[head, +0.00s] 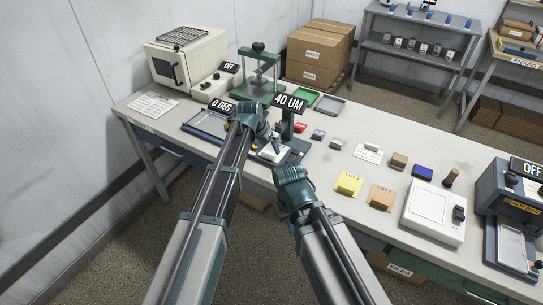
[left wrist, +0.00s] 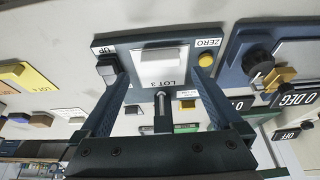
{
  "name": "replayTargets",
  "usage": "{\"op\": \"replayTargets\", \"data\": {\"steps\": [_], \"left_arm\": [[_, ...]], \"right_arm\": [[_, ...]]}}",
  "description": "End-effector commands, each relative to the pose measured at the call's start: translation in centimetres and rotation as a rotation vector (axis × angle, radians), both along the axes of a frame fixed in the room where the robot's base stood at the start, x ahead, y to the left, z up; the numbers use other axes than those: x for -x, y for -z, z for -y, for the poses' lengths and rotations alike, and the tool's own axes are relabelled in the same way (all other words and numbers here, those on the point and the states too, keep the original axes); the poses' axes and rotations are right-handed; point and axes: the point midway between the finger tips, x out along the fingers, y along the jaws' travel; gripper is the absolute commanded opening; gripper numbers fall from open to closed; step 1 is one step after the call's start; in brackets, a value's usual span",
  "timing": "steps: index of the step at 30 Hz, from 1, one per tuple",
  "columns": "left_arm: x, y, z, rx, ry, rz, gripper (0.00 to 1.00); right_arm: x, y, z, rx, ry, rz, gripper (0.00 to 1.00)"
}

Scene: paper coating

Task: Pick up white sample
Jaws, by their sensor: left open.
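The white sample, marked LOT 3 (left wrist: 160,68), lies on the dark blue thickness gauge (left wrist: 125,44), between buttons marked UP and ZERO. My left gripper (left wrist: 160,76) is open, with one finger on each side of the sample in the left wrist view. I cannot tell whether the fingers touch anything. In the head view the sample (head: 272,153) is partly hidden by my left gripper (head: 266,139). The gauge's display (head: 289,103) reads 40 UM. My right arm's teal joint shows right of the gauge, but its gripper is hidden.
A blue device with a 0 DEG sign (head: 221,107) stands left of the gauge. A green press (head: 259,70) stands behind. A white scale (head: 433,212) is farther right.

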Motion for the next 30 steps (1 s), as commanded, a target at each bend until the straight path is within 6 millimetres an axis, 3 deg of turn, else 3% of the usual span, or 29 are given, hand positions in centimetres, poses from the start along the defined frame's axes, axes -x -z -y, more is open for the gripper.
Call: {"op": "replayTargets", "data": {"steps": [1, 9, 18, 30], "left_arm": [[-0.3, 1.1, 0.1, 0.000, 0.000, 0.000, 1.00], [-1.4, 4.0, 0.7, 0.000, 0.001, 0.000, 1.00], [-1.5, 4.0, 0.7, 0.000, 0.000, 0.000, 0.98], [-1.5, 3.9, 0.7, 0.000, 0.000, 0.000, 0.26]], "right_arm": [[0.0, 1.1, 0.0, 0.000, 0.000, 0.000, 0.00], [0.0, 4.0, 0.0, 0.000, 0.000, 0.000, 0.00], [0.0, 3.9, 0.0, 0.000, 0.000, 0.000, 0.00], [0.0, 4.0, 0.0, 0.000, 0.000, 0.000, 0.00]]}}
